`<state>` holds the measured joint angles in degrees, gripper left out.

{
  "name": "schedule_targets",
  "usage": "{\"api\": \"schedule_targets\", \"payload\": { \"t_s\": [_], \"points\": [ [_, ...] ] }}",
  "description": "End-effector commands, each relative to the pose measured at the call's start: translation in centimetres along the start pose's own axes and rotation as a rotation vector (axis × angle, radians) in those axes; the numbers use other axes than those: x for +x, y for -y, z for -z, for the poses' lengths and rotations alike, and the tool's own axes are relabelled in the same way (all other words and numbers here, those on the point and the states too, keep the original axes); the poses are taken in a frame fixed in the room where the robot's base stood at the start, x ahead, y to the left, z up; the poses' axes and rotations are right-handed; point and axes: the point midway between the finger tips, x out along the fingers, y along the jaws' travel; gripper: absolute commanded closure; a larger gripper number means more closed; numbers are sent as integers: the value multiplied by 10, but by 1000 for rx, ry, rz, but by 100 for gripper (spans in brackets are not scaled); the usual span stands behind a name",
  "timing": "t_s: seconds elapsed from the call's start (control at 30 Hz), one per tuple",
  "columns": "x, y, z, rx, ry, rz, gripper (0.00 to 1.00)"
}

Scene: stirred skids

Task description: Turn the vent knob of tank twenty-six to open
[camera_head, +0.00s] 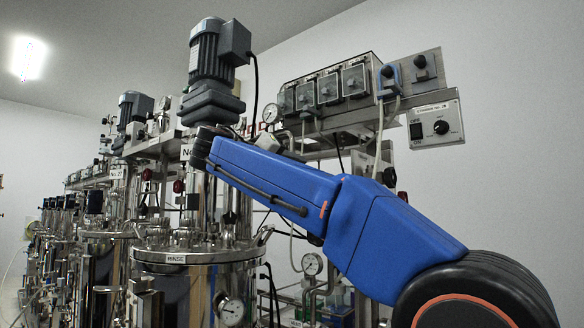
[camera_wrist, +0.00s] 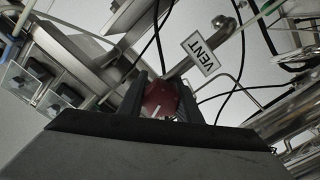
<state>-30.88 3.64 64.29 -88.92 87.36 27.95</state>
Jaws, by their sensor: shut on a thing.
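In the wrist view my gripper (camera_wrist: 163,90) is shut on a dark red knob (camera_wrist: 162,99), with a dark finger on either side of it. A white mark shows on the knob's lower part, but I cannot tell which setting it points to. A white tag reading VENT (camera_wrist: 200,55) hangs just above and right of the knob. My blue arm crosses in front of the tank's upper right side; my gripper cannot be made out there.
A grey motor (camera_head: 217,52) stands above the near tank. A tank plate reading No.27 (camera_head: 117,173) is to the left, with more tanks behind. A stirrer switch panel (camera_head: 435,124) is at the right. Cables, pipes and a gauge (camera_head: 312,264) crowd the space around my arm.

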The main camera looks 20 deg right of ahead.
Motion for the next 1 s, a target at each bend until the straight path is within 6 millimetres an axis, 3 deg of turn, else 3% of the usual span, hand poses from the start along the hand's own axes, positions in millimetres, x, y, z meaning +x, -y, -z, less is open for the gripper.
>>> {"api": "schedule_targets", "payload": {
  "t_s": [0.23, 0.27, 0.3, 0.33, 0.73, 1.0],
  "points": [
    [0, 0, 0, 0, -1, 1, 91],
    [0, 0, 0, 0, -1, 1, 62],
    [0, 0, 0, 1, -1, 1, 52],
    [0, 0, 0, 1, -1, 0, 50],
    [-6, 1, 0, 1, -2, 2, 50],
    [-44, 1, 1, 1, -3, 3, 50]
  ]
}}
